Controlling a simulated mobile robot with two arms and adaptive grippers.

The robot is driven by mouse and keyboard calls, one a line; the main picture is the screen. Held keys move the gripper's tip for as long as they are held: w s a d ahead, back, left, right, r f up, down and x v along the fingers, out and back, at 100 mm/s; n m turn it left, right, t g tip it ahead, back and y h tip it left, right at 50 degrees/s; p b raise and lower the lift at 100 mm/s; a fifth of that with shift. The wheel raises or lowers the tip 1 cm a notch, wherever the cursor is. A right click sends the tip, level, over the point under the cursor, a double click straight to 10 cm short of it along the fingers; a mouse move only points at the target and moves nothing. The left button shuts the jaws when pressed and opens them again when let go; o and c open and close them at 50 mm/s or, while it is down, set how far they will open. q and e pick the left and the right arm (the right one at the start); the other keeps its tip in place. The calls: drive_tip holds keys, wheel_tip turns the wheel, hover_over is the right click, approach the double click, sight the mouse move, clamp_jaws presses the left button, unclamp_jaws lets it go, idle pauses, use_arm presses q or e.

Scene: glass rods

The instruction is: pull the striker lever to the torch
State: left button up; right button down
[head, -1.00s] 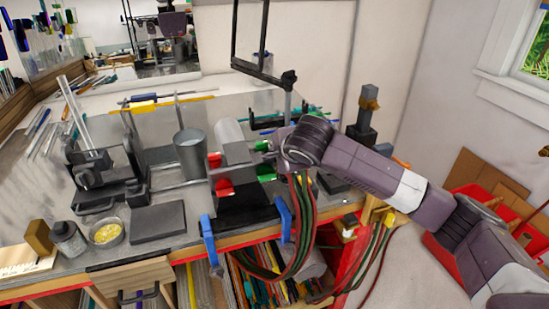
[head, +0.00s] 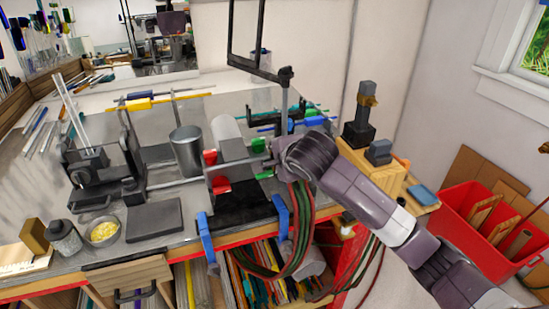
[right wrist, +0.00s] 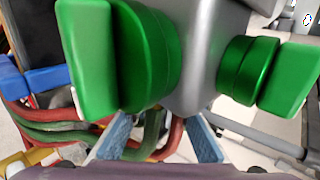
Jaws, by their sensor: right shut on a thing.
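The torch is a grey block (head: 234,150) with red and green knobs, at the bench's front edge. In the right wrist view, its grey body (right wrist: 200,60) and large green knobs (right wrist: 150,55) fill the upper part. My right gripper (head: 268,163) is at the torch's right side. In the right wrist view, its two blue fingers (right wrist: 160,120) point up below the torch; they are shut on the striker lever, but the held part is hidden. A thin grey rod (right wrist: 262,135) runs right of the fingers; I cannot tell whether it belongs to the lever. My left gripper is out of view.
Red and green hoses (head: 300,225) hang close below my right wrist. Blue clamps (head: 206,238) grip the bench edge. A metal cup (head: 187,150) stands left of the torch. A dark bar (head: 258,71) on a post (head: 284,112) rises behind. A red crate (head: 490,235) is at right.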

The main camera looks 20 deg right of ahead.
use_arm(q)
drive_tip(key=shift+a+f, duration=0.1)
use_arm(e)
drive_tip(key=shift+s+a+f, duration=0.1)
drive_tip(key=shift+a, duration=0.05)
drive_tip(key=c, duration=1.8)
unclamp_jaws()
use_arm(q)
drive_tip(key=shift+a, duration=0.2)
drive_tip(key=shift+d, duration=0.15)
use_arm(e)
drive_tip(key=v, duration=1.2)
drive_tip(key=shift+s+a+f, duration=0.1)
drive_tip(key=shift+f, duration=0.05)
